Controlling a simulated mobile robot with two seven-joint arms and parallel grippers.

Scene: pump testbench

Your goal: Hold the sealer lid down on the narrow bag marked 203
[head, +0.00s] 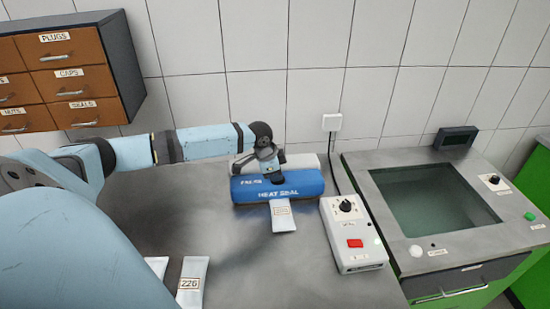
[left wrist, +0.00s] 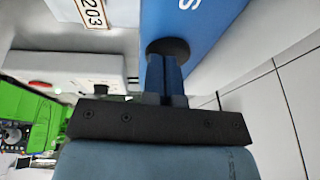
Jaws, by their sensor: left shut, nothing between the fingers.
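The heat sealer's blue lid (head: 305,183) lies low over its pale body at the back of the bench. The narrow bag (head: 284,222) sticks out from under the lid's front edge; its label reads 203 in the left wrist view (left wrist: 92,14). My left gripper (head: 277,178) is shut and empty, pointing down at the lid. In the left wrist view its closed fingers (left wrist: 166,62) meet a round black pad (left wrist: 168,48) on the lid and appear to touch it. The bag's inner end is hidden under the lid. My right gripper is not in view.
A white control box (head: 343,236) with a dial and red button stands right of the sealer. A bag marked 226 (head: 191,285) and another pale bag (head: 157,266) lie at the front. A glass-topped test bench (head: 410,253) is at right; labelled drawers (head: 68,85) hang upper left.

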